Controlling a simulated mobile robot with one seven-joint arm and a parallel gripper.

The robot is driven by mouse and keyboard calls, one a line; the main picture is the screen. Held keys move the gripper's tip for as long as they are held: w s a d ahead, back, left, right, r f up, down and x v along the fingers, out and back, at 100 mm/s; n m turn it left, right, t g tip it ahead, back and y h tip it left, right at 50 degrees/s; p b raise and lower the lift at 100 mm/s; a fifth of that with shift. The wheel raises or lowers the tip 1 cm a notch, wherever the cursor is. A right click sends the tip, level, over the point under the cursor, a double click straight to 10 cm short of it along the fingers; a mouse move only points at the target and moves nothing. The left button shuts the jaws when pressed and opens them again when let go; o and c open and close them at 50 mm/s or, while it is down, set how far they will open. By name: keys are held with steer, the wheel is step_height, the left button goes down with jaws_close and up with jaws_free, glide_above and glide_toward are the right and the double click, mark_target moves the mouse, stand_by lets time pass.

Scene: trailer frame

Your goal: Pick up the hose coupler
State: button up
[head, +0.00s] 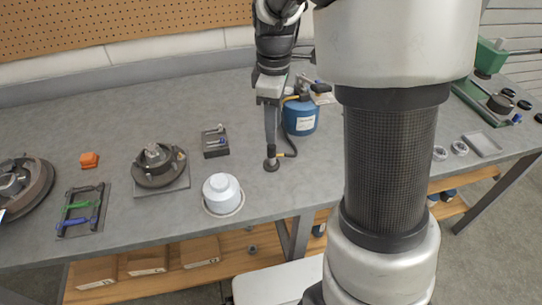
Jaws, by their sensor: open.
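The hose coupler (271,164) appears to be the small dark round piece near the front of the grey workbench, with a brassy bit beside its top. A black hose (293,147) runs from it up to a blue canister (300,117). My gripper (271,147) points down from above, its fingertips right over or around the coupler's top. The jaws are open, but I see them edge-on as one grey strip. I cannot tell whether they touch the coupler.
A white lidded container (222,195) stands to the left at the bench's front edge. A dark small block (215,141) and a round flanged part (159,165) lie farther left. Bare bench lies around the coupler.

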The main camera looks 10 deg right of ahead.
mark_target(272, 151)
steer(key=f+b, duration=0.1)
steer(key=f, duration=0.8)
steer(key=shift+a+f+b, duration=0.2)
steer(key=shift+f+b, duration=0.15)
steer(key=c, duration=1)
jaws_close()
step_height(272, 151, up, 10)
steer(key=shift+f+p, duration=0.1)
steer(key=shift+p, duration=0.95)
step_height(272, 151, up, 4)
steer(key=p, duration=0.2)
steer(key=shift+f+p, duration=0.2)
steer(key=shift+p, duration=0.1)
